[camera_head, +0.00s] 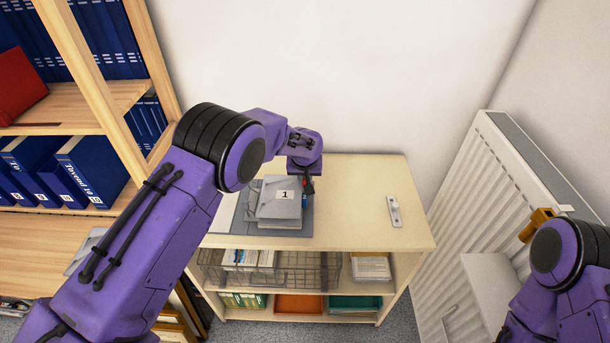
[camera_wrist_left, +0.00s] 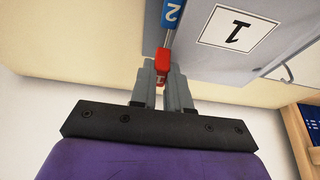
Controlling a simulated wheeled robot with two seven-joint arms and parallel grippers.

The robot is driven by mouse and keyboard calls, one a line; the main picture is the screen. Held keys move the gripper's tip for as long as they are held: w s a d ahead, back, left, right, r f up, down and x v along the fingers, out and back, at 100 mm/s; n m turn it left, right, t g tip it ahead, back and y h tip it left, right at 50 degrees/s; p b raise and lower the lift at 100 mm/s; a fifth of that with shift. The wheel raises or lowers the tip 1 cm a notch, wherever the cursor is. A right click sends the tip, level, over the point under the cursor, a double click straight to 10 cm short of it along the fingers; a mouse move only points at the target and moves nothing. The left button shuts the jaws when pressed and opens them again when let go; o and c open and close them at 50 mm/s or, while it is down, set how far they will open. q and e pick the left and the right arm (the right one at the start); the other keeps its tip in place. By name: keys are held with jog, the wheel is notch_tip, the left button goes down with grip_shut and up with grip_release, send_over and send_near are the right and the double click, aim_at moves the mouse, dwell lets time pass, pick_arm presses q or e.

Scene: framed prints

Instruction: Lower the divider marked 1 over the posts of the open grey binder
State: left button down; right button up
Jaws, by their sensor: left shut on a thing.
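The divider marked 1 (camera_head: 285,210) is a light grey sheet with a white label, over the open grey binder (camera_head: 306,224) on the cabinet top. In the left wrist view the divider (camera_wrist_left: 215,55) shows its label close up. My left gripper (camera_head: 308,182), seen also in the left wrist view (camera_wrist_left: 163,75), is shut on the divider's red tab (camera_wrist_left: 164,62) at its right edge. A blue tab marked 2 (camera_wrist_left: 173,12) is beside the red one. The binder's posts are hidden, so I cannot tell whether the divider is around them.
The pale cabinet (camera_head: 365,220) has free room on top, right of the binder. A small white plate-like item (camera_head: 394,211) lies there. A radiator (camera_head: 500,190) stands right; shelves with blue binders (camera_head: 95,165) stand left.

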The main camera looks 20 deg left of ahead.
pick_arm(q)
jog(key=shift+f+b, duration=0.75)
jog(key=shift+f, duration=0.55)
jog(key=c, duration=1)
grip_release()
notch_tip(320, 180, up, 7)
jog(key=p, duration=0.6)
jog(key=shift+r, duration=0.1)
